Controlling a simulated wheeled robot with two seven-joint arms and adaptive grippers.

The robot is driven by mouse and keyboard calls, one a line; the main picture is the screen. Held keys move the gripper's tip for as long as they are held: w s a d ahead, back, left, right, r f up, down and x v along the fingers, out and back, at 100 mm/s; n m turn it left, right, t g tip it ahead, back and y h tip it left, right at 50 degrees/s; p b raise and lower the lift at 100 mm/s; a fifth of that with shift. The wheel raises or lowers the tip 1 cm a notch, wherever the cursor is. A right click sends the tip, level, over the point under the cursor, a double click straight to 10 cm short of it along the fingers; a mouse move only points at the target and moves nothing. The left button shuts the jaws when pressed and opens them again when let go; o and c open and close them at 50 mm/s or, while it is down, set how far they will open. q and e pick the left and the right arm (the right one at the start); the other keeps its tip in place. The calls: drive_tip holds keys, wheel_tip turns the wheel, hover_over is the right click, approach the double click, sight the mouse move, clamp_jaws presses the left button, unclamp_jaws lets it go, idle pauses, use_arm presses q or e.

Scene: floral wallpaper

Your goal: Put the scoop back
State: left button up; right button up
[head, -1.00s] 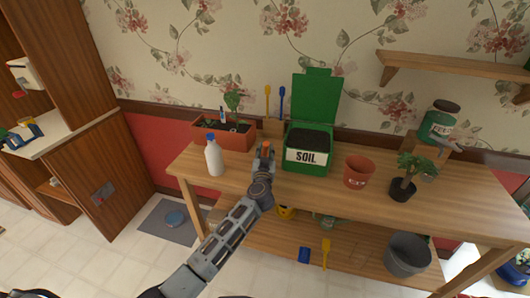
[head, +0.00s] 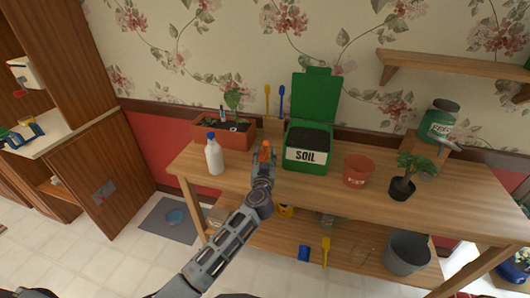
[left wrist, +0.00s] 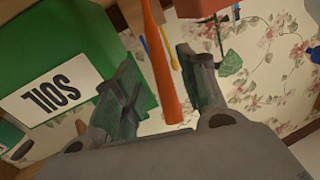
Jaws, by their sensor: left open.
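An orange-red handle (left wrist: 161,65), perhaps the scoop's, runs between the spread fingers of my left gripper (left wrist: 158,100) in the left wrist view. The fingers look apart from it. In the head view my left gripper (head: 264,155) is open over the table, left of the soil bin, with the orange piece (head: 265,149) at its fingertips. The far end of this piece is cut off in the wrist view, so I cannot tell what it rests in. A wooden holder (head: 274,126) behind it has a yellow tool (head: 268,99) and a blue tool (head: 281,98) standing upright. My right gripper is not in view.
The green soil bin (head: 306,169) stands open, close right of the gripper. A white spray bottle (head: 214,157) and a planter (head: 236,139) stand left. A terracotta pot (head: 358,171) and small plant (head: 402,189) are right. The front tabletop (head: 325,192) is mostly clear.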

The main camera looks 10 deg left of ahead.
use_arm(q)
drive_tip(key=s+d+p, duration=0.1)
drive_tip(key=s, duration=0.7)
drive_tip(key=shift+s+d, duration=0.2)
drive_tip(key=shift+d, duration=0.05)
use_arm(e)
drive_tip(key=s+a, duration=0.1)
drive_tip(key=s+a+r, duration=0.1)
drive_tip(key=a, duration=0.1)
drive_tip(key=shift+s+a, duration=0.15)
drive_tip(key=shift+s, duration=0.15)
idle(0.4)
use_arm(q)
drive_tip(key=shift+f, duration=0.1)
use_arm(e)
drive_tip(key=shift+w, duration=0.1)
